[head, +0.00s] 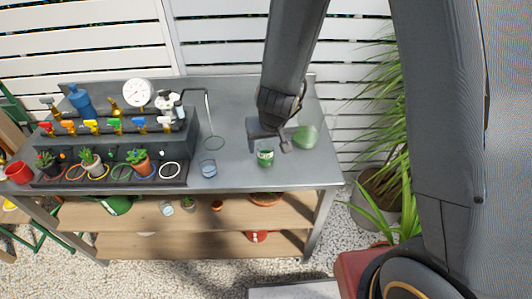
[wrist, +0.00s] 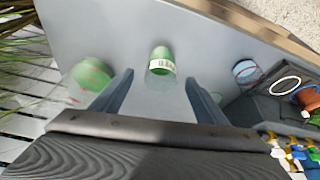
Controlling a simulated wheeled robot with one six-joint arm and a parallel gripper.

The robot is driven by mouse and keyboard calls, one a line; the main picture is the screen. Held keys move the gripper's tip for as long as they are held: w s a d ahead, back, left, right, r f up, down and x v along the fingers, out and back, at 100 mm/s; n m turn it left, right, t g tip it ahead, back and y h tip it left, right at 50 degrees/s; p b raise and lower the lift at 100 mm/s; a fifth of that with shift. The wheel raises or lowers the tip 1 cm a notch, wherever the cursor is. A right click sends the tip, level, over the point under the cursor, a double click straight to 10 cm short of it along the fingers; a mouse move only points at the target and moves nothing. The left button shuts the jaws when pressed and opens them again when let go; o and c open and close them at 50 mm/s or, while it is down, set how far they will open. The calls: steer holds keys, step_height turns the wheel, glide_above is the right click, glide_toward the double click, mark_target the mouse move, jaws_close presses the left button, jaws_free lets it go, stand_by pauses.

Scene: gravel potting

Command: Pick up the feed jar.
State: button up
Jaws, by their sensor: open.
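A clear jar with green contents and a white label (head: 264,156), which I take to be the feed jar, stands on the grey bench top near its front edge. In the wrist view the jar (wrist: 160,63) appears ahead of the gap between my fingers, roughly centred. My gripper (head: 268,138) is open and empty, just behind and above the jar in the head view. In the wrist view its two fingers (wrist: 159,80) are spread on either side of the jar's near end, with no contact visible. The label's writing is too small to read.
A round green translucent object (head: 306,137) is close to the right of my gripper; it also shows in the wrist view (wrist: 91,75). A glass with blue contents (head: 208,168) stands to the left. A dark rack (head: 110,172) with potted plants and coloured taps fills the bench's left side.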

steer(key=b+x, duration=0.1)
steer(key=x, duration=0.6)
steer(key=shift+a+f+b, duration=0.1)
steer(key=shift+f+b, duration=0.05)
steer(key=shift+b, duration=0.25)
steer(key=c, duration=1.2)
steer(key=shift+c, duration=0.4)
